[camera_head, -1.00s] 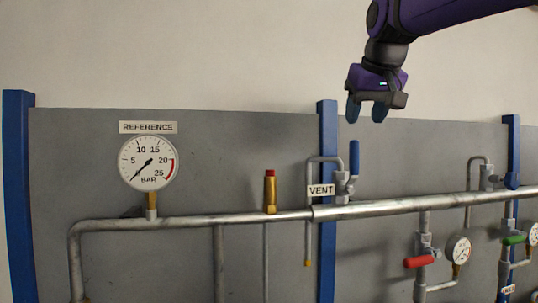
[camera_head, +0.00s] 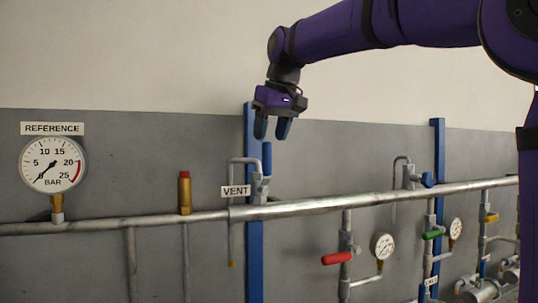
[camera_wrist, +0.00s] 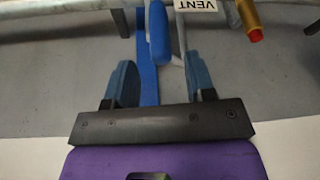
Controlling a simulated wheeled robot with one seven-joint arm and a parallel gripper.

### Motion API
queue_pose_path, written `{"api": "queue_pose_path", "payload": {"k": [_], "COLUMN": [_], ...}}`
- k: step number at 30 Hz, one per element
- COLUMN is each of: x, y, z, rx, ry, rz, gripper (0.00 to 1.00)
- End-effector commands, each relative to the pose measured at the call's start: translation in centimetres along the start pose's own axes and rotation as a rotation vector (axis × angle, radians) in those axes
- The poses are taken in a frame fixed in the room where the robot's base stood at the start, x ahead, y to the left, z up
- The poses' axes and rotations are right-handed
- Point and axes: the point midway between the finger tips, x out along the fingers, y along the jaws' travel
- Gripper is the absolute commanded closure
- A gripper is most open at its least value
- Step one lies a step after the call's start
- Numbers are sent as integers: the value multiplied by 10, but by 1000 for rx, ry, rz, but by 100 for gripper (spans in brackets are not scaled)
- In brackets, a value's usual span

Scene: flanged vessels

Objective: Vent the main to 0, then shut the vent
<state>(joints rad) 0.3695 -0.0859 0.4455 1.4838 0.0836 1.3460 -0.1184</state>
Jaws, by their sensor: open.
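The vent valve (camera_head: 259,188) sits on the main pipe beside the VENT label (camera_head: 235,191). Its blue lever handle (camera_head: 266,157) points straight up. The main (camera_head: 310,206) is a grey horizontal pipe. The REFERENCE gauge (camera_head: 53,164) stands at the left, its needle pointing lower left at about 0 bar. My gripper (camera_head: 271,132) is open and empty, pointing down just above the handle's top. In the wrist view the blue handle (camera_wrist: 160,35) lies ahead of the gap between the open fingers, apart from them.
A brass fitting with a red cap (camera_head: 184,192) rises left of the vent. A red-handled valve (camera_head: 336,258), a green-handled valve (camera_head: 432,235) and small gauges (camera_head: 382,246) are lower right. A blue post (camera_head: 255,270) stands behind the vent.

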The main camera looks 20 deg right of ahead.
Motion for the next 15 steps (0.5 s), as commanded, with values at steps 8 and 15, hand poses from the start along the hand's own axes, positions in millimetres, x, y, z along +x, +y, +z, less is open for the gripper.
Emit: {"api": "queue_pose_path", "payload": {"k": [8,15], "x": [44,58], "y": [1,1], "z": [0,0], "rx": [1,0], "ry": [-2,0], "rz": [0,1], "gripper": [50,50]}}
